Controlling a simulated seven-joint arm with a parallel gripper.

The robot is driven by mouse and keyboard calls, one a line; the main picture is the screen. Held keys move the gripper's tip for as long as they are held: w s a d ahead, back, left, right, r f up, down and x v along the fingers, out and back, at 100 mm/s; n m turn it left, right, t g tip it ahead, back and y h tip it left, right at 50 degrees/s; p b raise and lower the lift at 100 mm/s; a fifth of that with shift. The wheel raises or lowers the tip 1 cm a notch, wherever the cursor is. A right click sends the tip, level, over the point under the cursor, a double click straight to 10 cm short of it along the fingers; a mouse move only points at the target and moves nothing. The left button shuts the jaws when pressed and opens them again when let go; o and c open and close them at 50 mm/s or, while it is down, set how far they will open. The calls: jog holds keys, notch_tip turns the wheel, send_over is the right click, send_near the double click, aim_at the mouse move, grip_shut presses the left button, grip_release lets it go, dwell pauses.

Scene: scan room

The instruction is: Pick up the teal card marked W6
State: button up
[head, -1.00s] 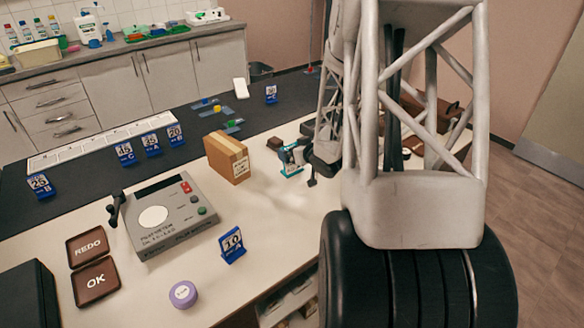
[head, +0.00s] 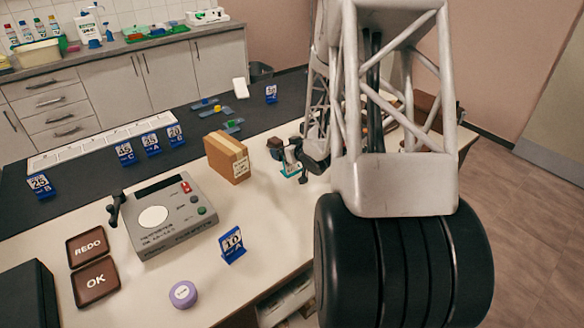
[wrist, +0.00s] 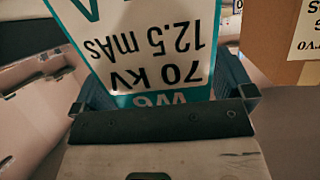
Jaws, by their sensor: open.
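The teal-and-white card marked W6 (wrist: 150,45) fills the upper middle of the wrist view, upside down, reading 70 kV and 12.5 mAs. Its W6 edge lies close in front of my gripper (wrist: 162,101), whose dark fingers show on either side of it. In the head view the card (head: 291,171) stands on the light table and is partly hidden by my gripper (head: 297,160). My gripper is open and around or just before the card; I cannot tell whether a finger touches it.
A brown box (head: 227,157) stands just left of the card. A grey meter (head: 168,214), a blue stand marked 10 (head: 232,246) and a purple round tin (head: 183,294) are nearer. Several blue number stands line the dark mat (head: 80,178). Bare table lies in front of the box.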

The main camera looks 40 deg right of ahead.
jog(key=shift+c, duration=0.3)
jog(key=c, duration=0.9)
jog(key=shift+c, duration=0.2)
jog(key=shift+r, duration=0.25)
jog(key=s+a+r, duration=0.2)
jog(key=s+a, duration=0.1)
jog(key=s, duration=0.4)
jog(key=s+a+r, duration=0.2)
jog(key=s+a, duration=0.2)
jog(key=s, duration=0.3)
jog(key=shift+a+r, duration=0.3)
